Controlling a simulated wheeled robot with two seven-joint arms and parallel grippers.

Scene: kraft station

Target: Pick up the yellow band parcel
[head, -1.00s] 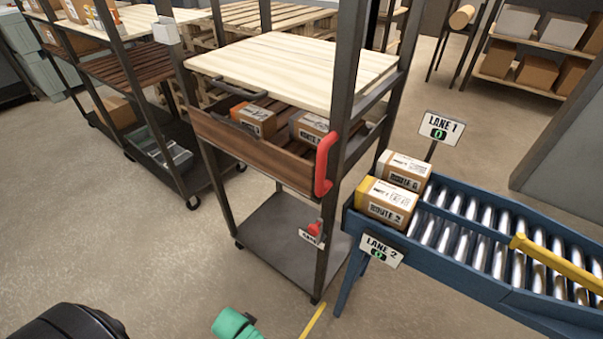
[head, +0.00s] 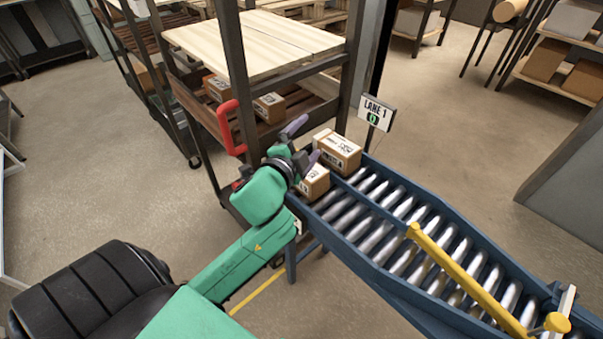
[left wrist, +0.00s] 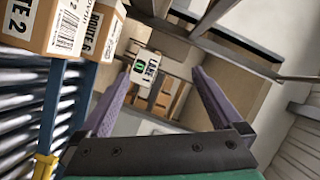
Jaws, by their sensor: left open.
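Two brown parcels sit at the end of the roller conveyor. The near one, marked ROUTE 2, is the yellow band parcel (head: 315,182); its yellow end is hidden behind my left gripper (head: 304,141). It also shows in the left wrist view (left wrist: 38,40) at the upper left, outside the fingers. The far parcel (head: 337,152), marked ROUTE 6 (left wrist: 88,18), stands beside it. My left gripper is open, its purple fingers apart beside the parcels, with no parcel between them in the left wrist view (left wrist: 162,72). My right gripper is not in view.
The blue conveyor (head: 400,285) runs to the lower right under a yellow bar (head: 465,280). A rack with a red handle (head: 226,128) stands close left of the gripper, holding more parcels. A LANE 1 sign (head: 374,112) rises behind the parcels. Open floor lies at left.

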